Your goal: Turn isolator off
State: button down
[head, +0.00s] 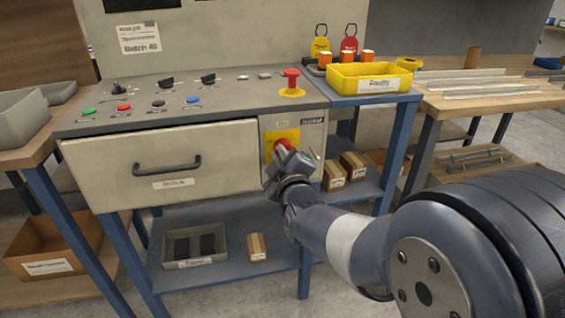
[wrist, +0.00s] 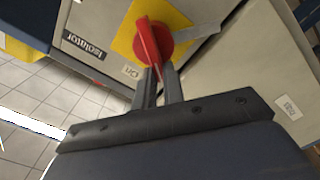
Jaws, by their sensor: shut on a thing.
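The isolator is a red rotary handle (head: 283,148) on a yellow plate (head: 270,143), on the front panel of the grey cabinet. My gripper (head: 279,160) is at the handle in the head view and partly covers it. In the wrist view the red handle (wrist: 151,45) stands on its yellow plate, and the fingers of my gripper (wrist: 160,75) are shut on the handle's near end. An "Isolator" label (wrist: 84,47) is to the left of the plate. A small label (wrist: 132,72), seemingly "Off", lies just below it.
A drawer (head: 160,165) with a dark handle is left of the isolator panel. Above are a console with coloured buttons and a red emergency stop (head: 291,78). A yellow "Faulty" bin (head: 370,80) sits at the right. Boxes are on the lower shelf (head: 225,270).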

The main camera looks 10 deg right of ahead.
jog(key=shift+a+f+n+b, duration=0.1)
jog(key=shift+f+n+b, duration=0.3)
jog(key=shift+n, duration=0.8)
jog(key=shift+a+f+n+b, duration=0.15)
jog(key=shift+n+b, duration=0.3)
jog(key=shift+n, duration=0.75)
jog(key=shift+f+n+b, duration=0.3)
jog(key=shift+n+b, duration=0.15)
jog(key=shift+n, duration=0.75)
jog(key=c, duration=1.5)
grip_release()
jog(key=s+p, duration=0.2)
jog(key=s, duration=0.8)
jog(key=shift+s+p, duration=0.3)
jog(key=shift+s, duration=0.1)
jog(key=shift+w, duration=0.1)
